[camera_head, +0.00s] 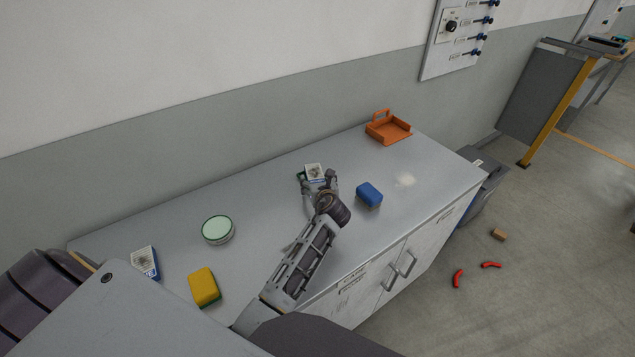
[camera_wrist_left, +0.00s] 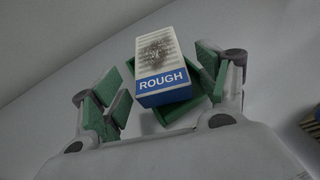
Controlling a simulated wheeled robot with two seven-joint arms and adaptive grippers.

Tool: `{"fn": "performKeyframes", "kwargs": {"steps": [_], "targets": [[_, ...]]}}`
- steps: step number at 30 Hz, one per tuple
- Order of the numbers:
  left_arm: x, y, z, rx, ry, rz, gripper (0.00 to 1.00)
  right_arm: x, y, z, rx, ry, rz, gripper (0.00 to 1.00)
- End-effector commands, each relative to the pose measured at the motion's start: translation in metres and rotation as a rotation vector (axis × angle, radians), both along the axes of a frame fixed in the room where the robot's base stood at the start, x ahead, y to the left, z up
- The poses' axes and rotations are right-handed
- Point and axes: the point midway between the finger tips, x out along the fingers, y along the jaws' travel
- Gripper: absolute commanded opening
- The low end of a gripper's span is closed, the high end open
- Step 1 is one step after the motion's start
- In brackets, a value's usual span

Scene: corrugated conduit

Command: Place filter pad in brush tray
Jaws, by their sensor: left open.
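A small white box with a blue band reading ROUGH (camera_wrist_left: 163,72) sits in or on a shallow green tray (camera_wrist_left: 184,117), slightly askew to it. In the head view the box (camera_head: 314,170) is near the back middle of the bench. My left gripper (camera_head: 318,184) is open, its green-padded fingers (camera_wrist_left: 166,90) on either side of the box and apart from it. An orange tray with a handle (camera_head: 389,132) stands at the far right end. I cannot tell by looks which item is the filter pad, or which tray is the brush tray. My right gripper is not in view.
The wall (camera_head: 240,130) runs close behind. Bench surface before the orange tray is clear.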

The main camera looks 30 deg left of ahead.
Motion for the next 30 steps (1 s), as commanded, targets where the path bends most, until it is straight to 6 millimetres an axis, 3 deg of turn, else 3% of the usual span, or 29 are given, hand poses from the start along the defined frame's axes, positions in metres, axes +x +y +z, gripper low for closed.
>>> {"fn": "performKeyframes", "kwargs": {"steps": [11,30], "targets": [[-0.011,-0.008,0.010,0.000,0.000,-0.001,0.74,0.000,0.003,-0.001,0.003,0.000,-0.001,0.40],[-0.073,-0.056,0.042,-0.001,-0.001,0.000,0.74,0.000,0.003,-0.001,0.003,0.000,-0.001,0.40]]}}
